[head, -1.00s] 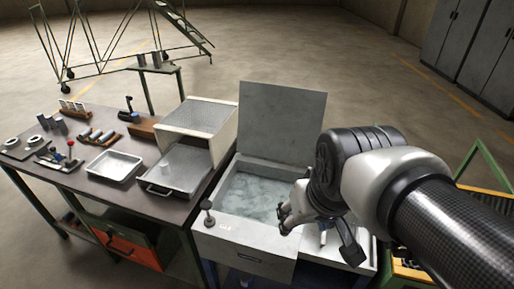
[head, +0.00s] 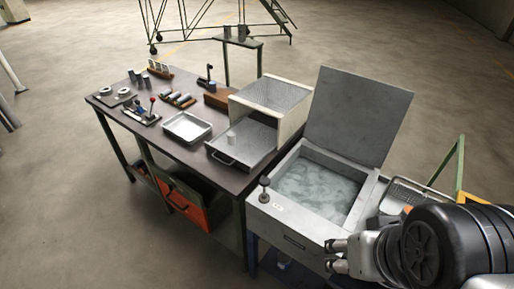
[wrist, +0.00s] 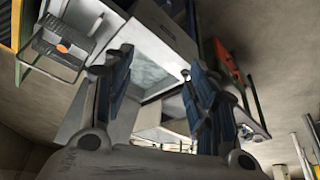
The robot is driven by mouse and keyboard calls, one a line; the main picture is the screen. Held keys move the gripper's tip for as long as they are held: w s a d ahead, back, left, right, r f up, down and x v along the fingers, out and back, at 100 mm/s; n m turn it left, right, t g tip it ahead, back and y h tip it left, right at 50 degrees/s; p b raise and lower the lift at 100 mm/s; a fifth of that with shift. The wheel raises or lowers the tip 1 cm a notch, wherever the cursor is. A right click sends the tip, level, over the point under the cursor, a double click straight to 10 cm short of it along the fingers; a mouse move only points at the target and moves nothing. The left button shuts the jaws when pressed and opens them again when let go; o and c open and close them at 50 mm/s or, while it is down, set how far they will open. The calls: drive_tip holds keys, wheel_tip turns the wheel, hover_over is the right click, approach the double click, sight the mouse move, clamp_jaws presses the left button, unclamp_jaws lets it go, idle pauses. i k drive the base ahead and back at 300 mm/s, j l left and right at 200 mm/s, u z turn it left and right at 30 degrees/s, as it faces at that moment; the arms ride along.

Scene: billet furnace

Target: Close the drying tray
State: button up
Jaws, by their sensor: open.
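The drying tray (head: 238,148) is a grey pull-out tray with a front handle. It sticks out from the open-fronted metal box (head: 271,104) on the workbench. A small pale cylinder (head: 231,137) stands in it. My gripper (head: 336,256) is at the front of the water tank, to the right of the tray and well apart from it. In the wrist view, the two fingers of my gripper (wrist: 158,85) are spread with nothing between them. The tray is not clearly made out in the wrist view.
The water tank (head: 284,217) stands right of the workbench (head: 225,178), its lid (head: 358,115) raised. A knob (head: 264,187) rises at its left corner. A shallow white tray (head: 187,127) lies left of the drying tray. An orange drawer (head: 184,203) is below. The floor in front is clear.

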sight(244, 142)
drive_tip(key=i+j+u, duration=0.1)
drive_tip(key=i+u, duration=0.65)
